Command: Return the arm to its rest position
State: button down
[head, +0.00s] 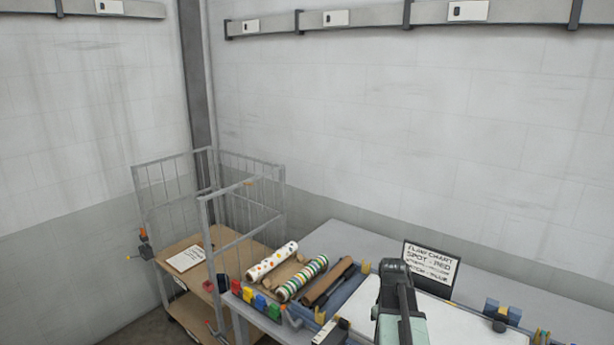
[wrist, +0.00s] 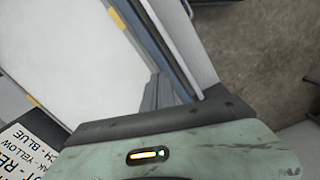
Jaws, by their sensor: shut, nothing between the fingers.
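My arm (head: 400,305) shows in the head view at the lower middle, in front of the table. Its pale green link and dark upper part stand in front of a white sheet or panel (head: 455,318). In the wrist view, the grey fingers of my gripper (wrist: 157,90) are shut and empty. They show beside the edge of the white panel (wrist: 65,55). My gripper's fingertips cannot be made out in the head view.
A flaw chart sign (head: 432,262) stands just behind my arm. Patterned rolls (head: 302,278) and a brown roller (head: 328,282) lie left of it on the table (head: 345,236). A wheeled cage cart (head: 165,215) stands further left. Bare floor (wrist: 262,50) shows at right in the wrist view.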

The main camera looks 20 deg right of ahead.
jog(key=w+a+f+b, duration=0.1)
jog(key=a+f+b, duration=0.1)
jog(key=a, duration=0.9)
jog(key=w+a+f+m+b, duration=0.1)
jog(key=w+a+f+b, duration=0.1)
jog(key=a, duration=0.9)
jog(key=w+a+f+b, duration=0.1)
jog(key=a+f+b, duration=0.2)
jog(key=a, duration=0.8)
jog(key=shift+w+a+f+m+y, duration=0.3)
jog(key=shift+a+f+m, duration=0.1)
jog(key=shift+f, duration=0.45)
